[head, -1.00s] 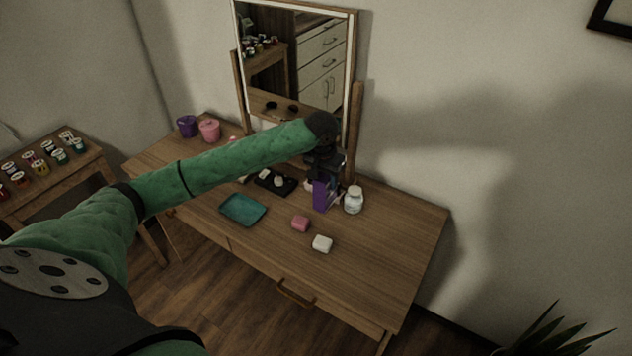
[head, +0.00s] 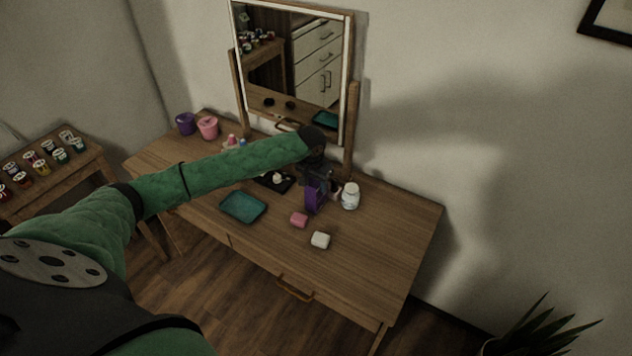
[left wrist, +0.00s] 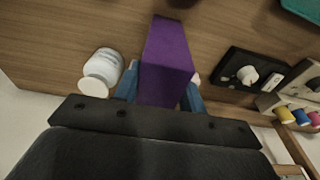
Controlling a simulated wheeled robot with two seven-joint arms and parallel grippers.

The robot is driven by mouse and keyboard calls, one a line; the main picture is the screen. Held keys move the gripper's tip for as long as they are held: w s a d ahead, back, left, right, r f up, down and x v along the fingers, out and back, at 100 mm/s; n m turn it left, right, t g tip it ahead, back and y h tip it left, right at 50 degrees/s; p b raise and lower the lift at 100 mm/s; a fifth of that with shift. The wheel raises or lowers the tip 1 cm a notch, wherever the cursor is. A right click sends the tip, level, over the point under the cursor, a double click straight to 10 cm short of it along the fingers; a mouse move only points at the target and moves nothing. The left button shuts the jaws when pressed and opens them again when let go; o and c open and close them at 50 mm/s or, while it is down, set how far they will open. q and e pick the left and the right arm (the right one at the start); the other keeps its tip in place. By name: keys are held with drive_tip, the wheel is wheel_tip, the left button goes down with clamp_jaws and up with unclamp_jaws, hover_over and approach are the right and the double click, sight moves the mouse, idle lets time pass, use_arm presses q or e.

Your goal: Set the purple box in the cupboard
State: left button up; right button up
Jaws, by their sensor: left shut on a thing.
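The purple box (head: 314,197) is at my left gripper (head: 320,181) above the back right part of the wooden dressing table. In the left wrist view the purple box (left wrist: 167,62) stands out between the two blue fingers of my left gripper (left wrist: 160,92), which is shut on it. I cannot tell whether the box's lower end touches the table. The cupboard shows only in the mirror, where a white unit (head: 318,60) with drawers and doors seems to be reflected. My right gripper is not in view.
A white jar (head: 350,196) stands right beside the box. A black tray (head: 268,183) is to its left. A teal tray (head: 243,207), a pink block (head: 299,220) and a white block (head: 320,240) lie in front. The mirror (head: 290,70) rises behind. The table's right end is clear.

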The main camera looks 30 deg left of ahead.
use_arm(q)
drive_tip(key=o, duration=1.1)
